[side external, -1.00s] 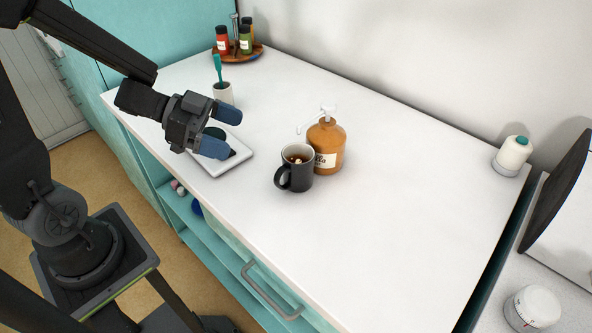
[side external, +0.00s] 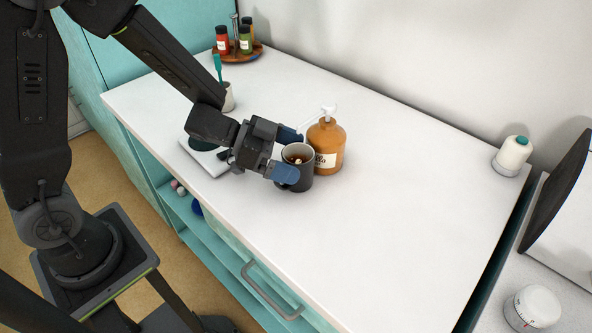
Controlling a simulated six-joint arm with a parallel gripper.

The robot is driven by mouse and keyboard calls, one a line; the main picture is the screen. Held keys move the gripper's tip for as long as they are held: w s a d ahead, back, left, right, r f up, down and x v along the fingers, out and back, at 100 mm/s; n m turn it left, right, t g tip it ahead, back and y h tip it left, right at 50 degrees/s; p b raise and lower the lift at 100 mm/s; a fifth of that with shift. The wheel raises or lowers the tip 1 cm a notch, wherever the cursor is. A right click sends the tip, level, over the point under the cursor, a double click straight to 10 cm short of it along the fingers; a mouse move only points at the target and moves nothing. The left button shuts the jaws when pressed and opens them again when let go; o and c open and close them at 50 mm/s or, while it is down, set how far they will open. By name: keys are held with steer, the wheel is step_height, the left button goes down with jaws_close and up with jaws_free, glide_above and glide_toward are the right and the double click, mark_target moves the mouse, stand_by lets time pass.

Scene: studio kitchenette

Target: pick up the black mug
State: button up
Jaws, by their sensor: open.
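The black mug (side external: 301,178) stands upright on the white counter, with brown liquid and small pale bits showing inside its rim. My gripper (side external: 288,156) is open at the mug's left side. One blue fingertip is in front of the mug and covers its handle side. The other blue fingertip is at the mug's back left, near the pump bottle. I cannot tell whether either finger touches the mug.
An orange pump bottle (side external: 329,148) stands right behind the mug, very close to it. A white tray (side external: 212,166) lies behind my wrist, with a cup (side external: 228,97) beyond it. Spice jars (side external: 245,40) stand on a round wooden board at the back.

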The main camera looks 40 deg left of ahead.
steer(key=shift+w+d+f, duration=0.1)
steer(key=shift+d, duration=0.05)
steer(key=shift+f, duration=0.1)
steer(key=c, duration=1.1)
